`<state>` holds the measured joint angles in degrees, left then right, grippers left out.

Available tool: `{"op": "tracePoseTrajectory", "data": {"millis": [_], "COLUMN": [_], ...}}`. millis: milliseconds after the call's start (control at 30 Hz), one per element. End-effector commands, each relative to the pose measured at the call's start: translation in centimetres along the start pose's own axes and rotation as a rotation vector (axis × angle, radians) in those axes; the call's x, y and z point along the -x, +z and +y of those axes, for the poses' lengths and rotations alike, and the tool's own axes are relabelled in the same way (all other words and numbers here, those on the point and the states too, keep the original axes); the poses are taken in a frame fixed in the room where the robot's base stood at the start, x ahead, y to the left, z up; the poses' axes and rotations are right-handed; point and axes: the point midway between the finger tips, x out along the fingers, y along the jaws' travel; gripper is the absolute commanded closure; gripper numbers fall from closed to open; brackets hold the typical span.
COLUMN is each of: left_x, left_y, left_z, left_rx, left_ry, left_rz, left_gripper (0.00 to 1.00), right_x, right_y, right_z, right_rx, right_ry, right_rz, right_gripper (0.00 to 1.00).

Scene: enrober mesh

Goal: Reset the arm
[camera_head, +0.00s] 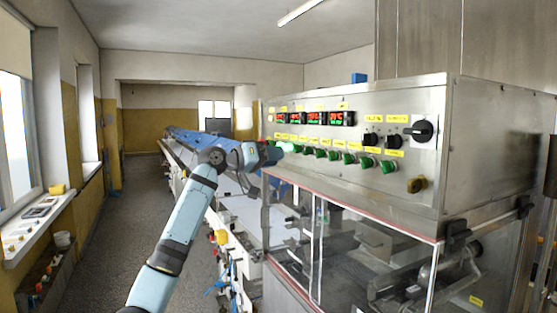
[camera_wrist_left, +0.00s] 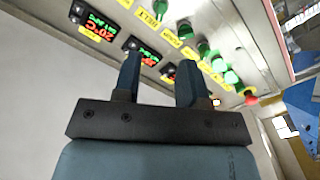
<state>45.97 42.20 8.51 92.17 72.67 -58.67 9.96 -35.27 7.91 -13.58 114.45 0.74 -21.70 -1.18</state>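My left arm rises from the bottom of the head view and bends towards the machine's control panel (camera_head: 350,133). My left gripper (camera_head: 287,147) is small there, in front of the left end of the row of green knobs. In the left wrist view its two dark fingers (camera_wrist_left: 158,76) stand apart with nothing held between them. The panel's red and green displays (camera_wrist_left: 91,27) and green knobs (camera_wrist_left: 217,62) show beyond the fingers. I cannot tell whether the fingertips touch the panel. My right arm and gripper are not in view.
The steel enrober has a clear-sided lower section (camera_head: 365,255) below the panel. A long conveyor (camera_head: 190,145) runs away behind my arm. Windows and a sill (camera_head: 35,225) with items line the left wall. The floor (camera_head: 125,215) between is open.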

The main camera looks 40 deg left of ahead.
Motion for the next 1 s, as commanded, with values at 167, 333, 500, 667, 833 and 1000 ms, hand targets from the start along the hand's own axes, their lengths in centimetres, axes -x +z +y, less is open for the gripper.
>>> {"op": "tracePoseTrajectory", "data": {"millis": [167,333,500,667,833,1000], "left_x": [0.0,0.0,-0.4,-2.8,-5.3,-5.3], "left_y": [0.0,0.0,0.8,6.9,19.1,32.1], "left_z": [0.0,0.0,-0.3,-2.4,-5.7,-7.5], "left_rx": [0.0,0.0,-0.002,-0.019,-0.071,-0.139], "left_ry": [0.0,0.0,-0.007,-0.061,-0.153,-0.223], "left_rz": [0.0,0.0,-0.007,-0.055,-0.141,-0.227], "left_gripper": [0.62,0.62,0.62,0.62,0.62,0.62], "right_x": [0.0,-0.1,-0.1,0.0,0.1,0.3], "right_y": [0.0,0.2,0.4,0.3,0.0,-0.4], "right_z": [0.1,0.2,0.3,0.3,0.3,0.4], "right_rx": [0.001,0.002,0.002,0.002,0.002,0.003], "right_ry": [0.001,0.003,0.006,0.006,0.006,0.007], "right_rz": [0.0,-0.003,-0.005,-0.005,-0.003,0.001], "right_gripper": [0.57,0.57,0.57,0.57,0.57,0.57]}}
